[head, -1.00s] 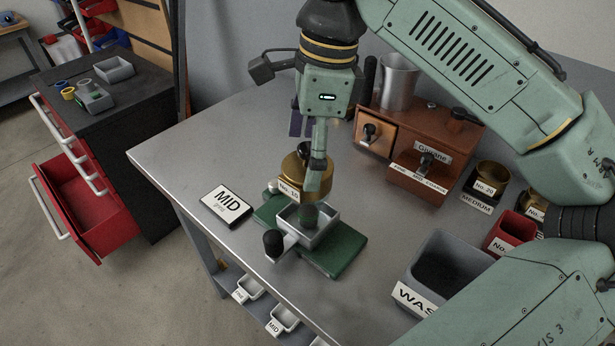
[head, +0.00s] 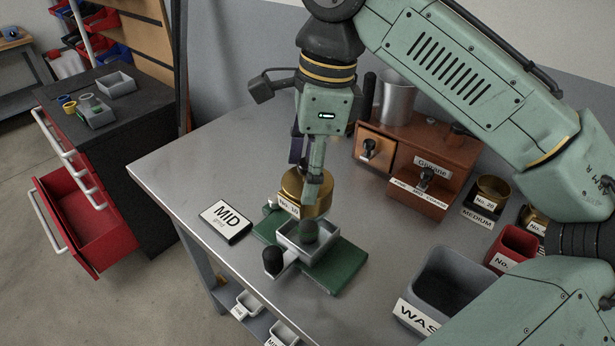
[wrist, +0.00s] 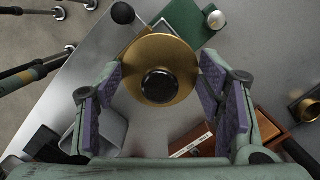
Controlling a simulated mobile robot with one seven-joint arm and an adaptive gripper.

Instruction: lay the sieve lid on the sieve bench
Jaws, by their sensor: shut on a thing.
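The sieve lid (wrist: 182,82) shows in the wrist view as a brass disc with a black knob at its centre. I cannot tell whether the lid is lifted off the sieve. A green base (head: 345,268) with a grey tray (head: 293,240) stands just in front; I take it for the sieve bench.
A MID card (head: 226,222) lies left of the green base. A brown grinder box (head: 420,165), a No. 20 brass sieve (head: 493,188), a red bin (head: 512,245) and a grey waste bin (head: 445,280) stand to the right.

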